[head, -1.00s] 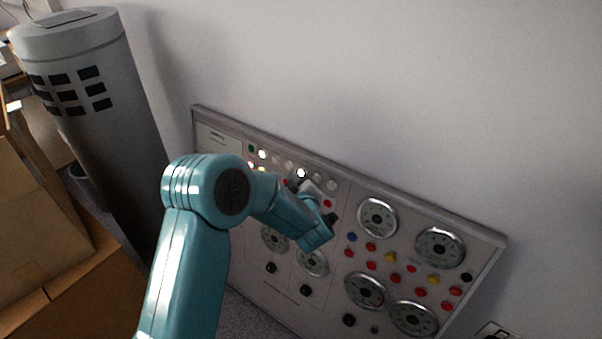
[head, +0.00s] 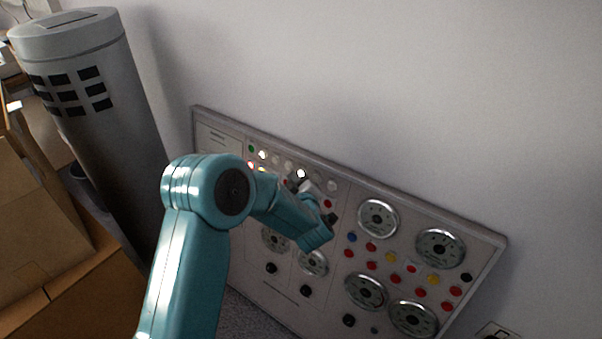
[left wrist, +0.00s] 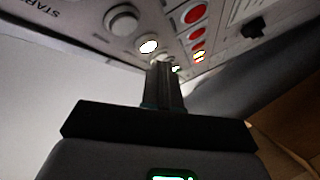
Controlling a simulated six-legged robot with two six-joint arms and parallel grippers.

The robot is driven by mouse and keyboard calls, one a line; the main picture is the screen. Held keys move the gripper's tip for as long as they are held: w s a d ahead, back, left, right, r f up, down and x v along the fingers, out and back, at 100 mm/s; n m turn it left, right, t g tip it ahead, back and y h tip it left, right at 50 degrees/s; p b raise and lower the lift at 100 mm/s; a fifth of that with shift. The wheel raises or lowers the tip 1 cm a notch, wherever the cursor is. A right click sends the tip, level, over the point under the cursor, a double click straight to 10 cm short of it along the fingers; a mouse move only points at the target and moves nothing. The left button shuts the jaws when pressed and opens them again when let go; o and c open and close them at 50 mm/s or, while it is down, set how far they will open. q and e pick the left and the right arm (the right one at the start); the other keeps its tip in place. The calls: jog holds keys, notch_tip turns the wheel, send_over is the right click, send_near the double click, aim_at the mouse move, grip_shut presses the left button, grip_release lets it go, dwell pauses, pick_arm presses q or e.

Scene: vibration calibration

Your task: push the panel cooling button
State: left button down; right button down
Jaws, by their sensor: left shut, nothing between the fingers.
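The control panel (head: 222,160) leans against the wall and bears rows of coloured buttons and several round gauges. No label for cooling is readable, so I cannot tell which button is the cooling one. My left gripper (head: 305,186) is in front of the panel's upper row, close to a lit white button (head: 301,174), and is largely hidden by its own arm. In the left wrist view its closed fingers (left wrist: 164,72) point at the panel near a lit white button (left wrist: 148,46). Whether they touch the panel is unclear. My right gripper is out of view.
A grey cylinder (head: 130,150) with dark slots stands left of the panel. Cardboard boxes (head: 35,240) lie at the far left. In the left wrist view, red buttons (left wrist: 194,14) and a grey knob (left wrist: 122,19) sit near the fingers. The wall above the panel is clear.

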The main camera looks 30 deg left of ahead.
pick_arm(q)
jog(key=shift+w, duration=0.1)
dwell(0.7)
jog(key=shift+w+f, duration=0.1)
jog(key=shift+w, duration=0.25)
jog(key=shift+w+b, duration=0.35)
jog(key=shift+b, duration=0.05)
dwell(0.6)
jog(key=shift+s, duration=0.75)
jog(key=s, duration=0.2)
jog(key=s+r+b, duration=0.1)
jog(key=s, duration=0.2)
jog(key=shift+a+r, duration=0.1)
jog(key=shift+a, duration=0.1)
dwell(0.7)
